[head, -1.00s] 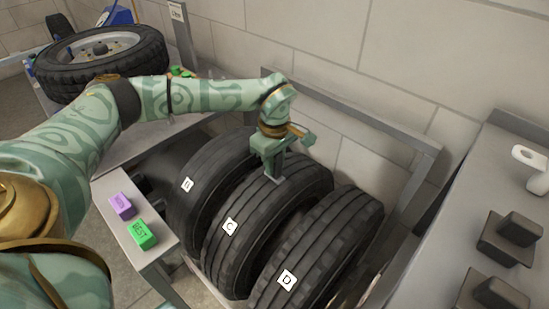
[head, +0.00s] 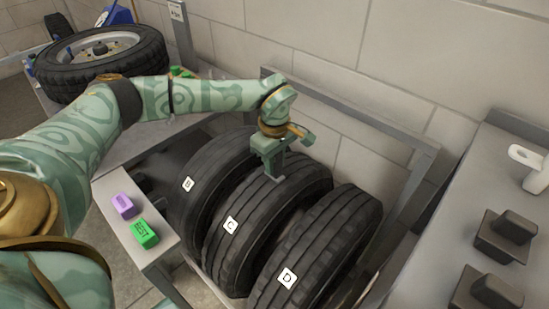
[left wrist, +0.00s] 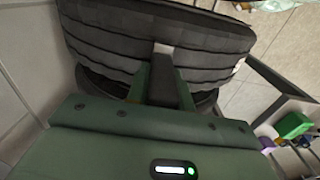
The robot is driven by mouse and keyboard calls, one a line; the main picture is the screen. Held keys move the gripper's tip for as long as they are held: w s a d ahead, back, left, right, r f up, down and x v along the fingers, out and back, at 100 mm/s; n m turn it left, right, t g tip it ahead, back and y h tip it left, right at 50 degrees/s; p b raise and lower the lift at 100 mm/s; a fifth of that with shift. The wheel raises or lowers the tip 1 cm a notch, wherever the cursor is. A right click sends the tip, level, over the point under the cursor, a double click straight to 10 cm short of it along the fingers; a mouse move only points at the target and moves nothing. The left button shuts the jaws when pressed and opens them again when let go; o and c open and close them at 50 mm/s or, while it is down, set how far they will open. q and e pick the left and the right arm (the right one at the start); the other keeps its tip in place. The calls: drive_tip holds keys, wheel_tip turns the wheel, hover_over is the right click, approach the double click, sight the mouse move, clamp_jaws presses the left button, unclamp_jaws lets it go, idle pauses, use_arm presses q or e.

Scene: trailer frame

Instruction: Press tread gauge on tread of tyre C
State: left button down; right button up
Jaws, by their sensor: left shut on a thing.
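Tyre C (head: 246,229) stands upright in a rack between tyre B (head: 200,192) and tyre D (head: 325,240), with a white C label on its tread. My left gripper (head: 273,172) points down over the upper tread of tyre C. In the left wrist view it is shut on the tread gauge (left wrist: 165,75), a dark block with a pale grey end between the green fingers. The gauge's end is at the grooved tread, which fills the top of that view (left wrist: 105,38). Whether it touches is hard to tell. My right gripper is out of view.
A metal rack frame (head: 370,118) runs behind the tyres, close to a block wall. A small shelf at left holds a purple block (head: 123,205) and a green BEST block (head: 144,234). Another wheel (head: 100,60) lies on the back-left table. A grey bench with dark blocks (head: 503,236) stands at right.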

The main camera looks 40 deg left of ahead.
use_arm(q)
drive_tip(key=shift+s, duration=0.1)
idle(0.7)
